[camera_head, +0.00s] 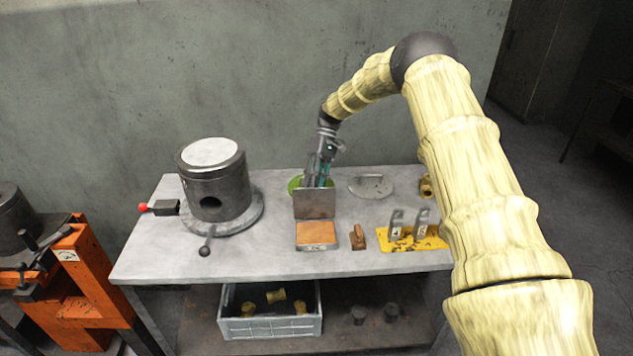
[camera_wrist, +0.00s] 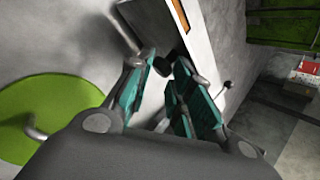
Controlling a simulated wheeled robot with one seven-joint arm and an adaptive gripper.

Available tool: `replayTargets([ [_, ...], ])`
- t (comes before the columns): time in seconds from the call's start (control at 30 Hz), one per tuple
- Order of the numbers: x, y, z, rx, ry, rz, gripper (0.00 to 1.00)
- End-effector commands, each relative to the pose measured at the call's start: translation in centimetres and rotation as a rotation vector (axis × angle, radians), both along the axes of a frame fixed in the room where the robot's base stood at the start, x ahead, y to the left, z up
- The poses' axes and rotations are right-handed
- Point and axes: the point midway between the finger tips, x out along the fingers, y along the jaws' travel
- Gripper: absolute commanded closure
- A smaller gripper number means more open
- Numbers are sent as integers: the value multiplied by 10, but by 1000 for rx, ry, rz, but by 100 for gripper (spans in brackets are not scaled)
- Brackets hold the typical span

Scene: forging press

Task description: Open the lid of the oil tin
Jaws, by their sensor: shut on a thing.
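The oil tin (camera_head: 317,236) is a low rectangular box with a brown-orange top face, near the front middle of the bench. Its grey lid (camera_head: 315,204) stands about upright at the tin's back edge. My gripper (camera_head: 318,184) reaches down behind the lid, and the lid hides part of the fingertips. In the wrist view, the dark lid (camera_wrist: 160,22) is just past the teal-padded fingers of my gripper (camera_wrist: 168,64). The fingers are shut on a small dark part that seems to be the lid's knob.
A green disc (camera_head: 295,186) lies behind the lid. A grey handled disc (camera_head: 371,186), a small brown block (camera_head: 357,238) and a yellow tray (camera_head: 404,244) are to the right. A dark cylindrical furnace (camera_head: 216,185) stands left. A grey crate (camera_head: 270,325) sits below.

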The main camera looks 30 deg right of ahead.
Motion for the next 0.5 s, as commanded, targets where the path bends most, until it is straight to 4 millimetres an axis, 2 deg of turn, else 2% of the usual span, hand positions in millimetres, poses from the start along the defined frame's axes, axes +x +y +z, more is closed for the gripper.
replayTargets([
  [0.03,-8,-2,-23,-10,20,0,100],
  [0.13,-8,-2,-23,-10,20,0,100],
  [0.17,-8,-2,-23,-10,20,0,75],
  [0.27,-8,-1,-23,-9,20,0,57],
  [0.5,-7,6,-21,-10,19,1,57],
])
